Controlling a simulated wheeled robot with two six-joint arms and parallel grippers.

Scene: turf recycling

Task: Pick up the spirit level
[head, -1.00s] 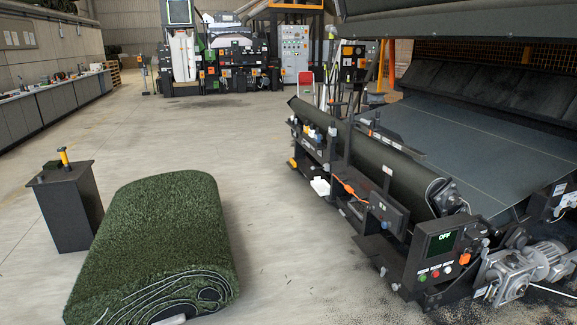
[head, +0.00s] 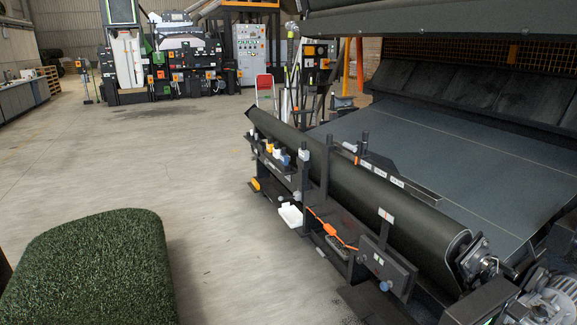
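I cannot make out a spirit level for certain in the head view. Small items, among them white, blue and yellow ones (head: 287,156), sit along the side rail of the dark machine (head: 355,185) on the right. They are too small to name. An orange item (head: 330,228) and a white tray-like piece (head: 290,215) show lower on the same side. Neither of my grippers is in view.
A rolled piece of green turf (head: 92,270) lies at the lower left. Clear concrete floor (head: 175,180) runs between it and the machine. A small red-backed stand (head: 265,88), a grey control cabinet (head: 250,52) and other machinery stand at the back.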

